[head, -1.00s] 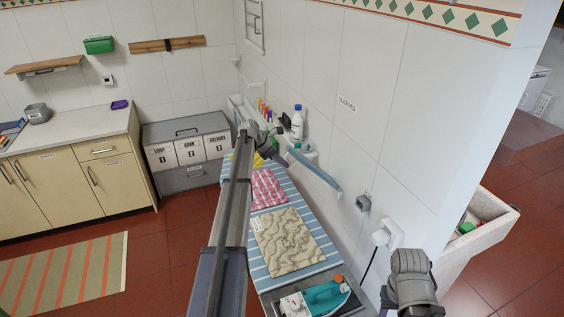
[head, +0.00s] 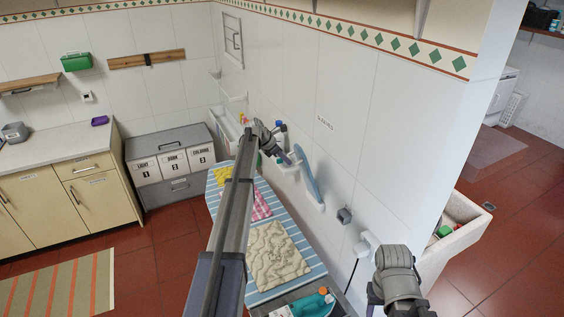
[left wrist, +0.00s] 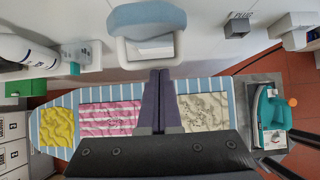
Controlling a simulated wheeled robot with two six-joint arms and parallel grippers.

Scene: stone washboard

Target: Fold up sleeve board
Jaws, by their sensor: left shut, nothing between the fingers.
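The sleeve board (head: 308,178) is a narrow, pale-blue padded board on the tiled wall under a small label. In the head view it stands steeply, close to the wall. In the left wrist view its blue pad (left wrist: 147,20) shows above a white bracket (left wrist: 148,48). My left gripper (head: 290,160) is beside the board in the head view; I cannot tell whether they touch. In the left wrist view its fingers (left wrist: 160,72) are shut and empty, with the tips just below the bracket. My right arm shows at the lower right, its fingers out of sight.
Below is a striped ironing board (head: 290,284) with a beige cloth (head: 275,252), a pink checked cloth (head: 262,206) and a yellow cloth. A teal iron (head: 314,305) stands at its near end. Bottles stand on a wall shelf behind my left gripper. A wall socket (head: 344,215) is nearby.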

